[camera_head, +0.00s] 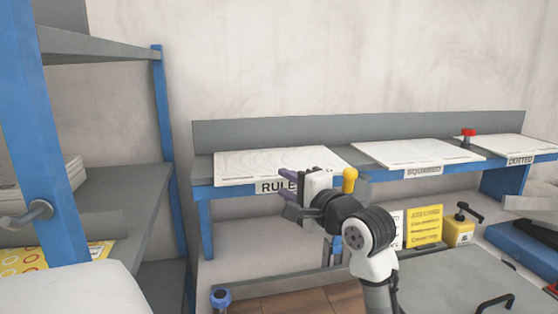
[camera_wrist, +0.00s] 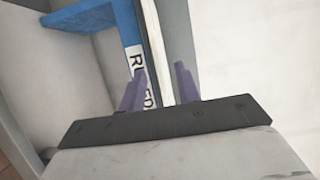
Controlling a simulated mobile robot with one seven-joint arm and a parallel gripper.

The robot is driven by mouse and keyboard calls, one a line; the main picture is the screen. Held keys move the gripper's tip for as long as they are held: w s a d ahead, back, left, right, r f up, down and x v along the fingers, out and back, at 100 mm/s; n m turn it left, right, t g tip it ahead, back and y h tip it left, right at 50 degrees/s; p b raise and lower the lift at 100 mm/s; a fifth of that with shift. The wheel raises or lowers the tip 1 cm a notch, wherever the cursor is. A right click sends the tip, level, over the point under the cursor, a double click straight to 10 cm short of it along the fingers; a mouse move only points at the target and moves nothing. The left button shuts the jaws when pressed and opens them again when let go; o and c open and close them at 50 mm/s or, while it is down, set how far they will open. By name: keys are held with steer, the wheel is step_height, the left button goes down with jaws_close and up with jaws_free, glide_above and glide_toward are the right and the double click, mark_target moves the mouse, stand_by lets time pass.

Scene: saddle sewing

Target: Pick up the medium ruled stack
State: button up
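A flat white stack of sheets (camera_head: 270,162) lies on the left part of the long grey shelf, above the label "RULED" (camera_head: 272,187), which my gripper partly covers. My gripper (camera_head: 286,188) is in front of the shelf edge, its purple fingers apart and pointing left. In the wrist view, my gripper (camera_wrist: 160,85) is open, with a gap between the fingers. A thin pale edge of the stack (camera_wrist: 153,45) shows in line with this gap. I cannot tell whether the fingers touch it. The sheet size is not readable.
A white stack above the label "SQUARED" (camera_head: 412,153) and another above "DOTTED" (camera_head: 515,147) lie farther right on the shelf. A red-topped object (camera_head: 468,136) stands between them. A blue-posted rack (camera_head: 165,120) is at left. A yellow container (camera_head: 459,231) stands below.

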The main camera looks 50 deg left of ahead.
mark_target(275, 179)
steer(key=a+p, duration=0.1)
steer(key=a, duration=0.3)
steer(key=shift+p, duration=0.35)
steer(key=shift+a+f, duration=0.15)
steer(key=shift+a, duration=0.35)
jaws_close()
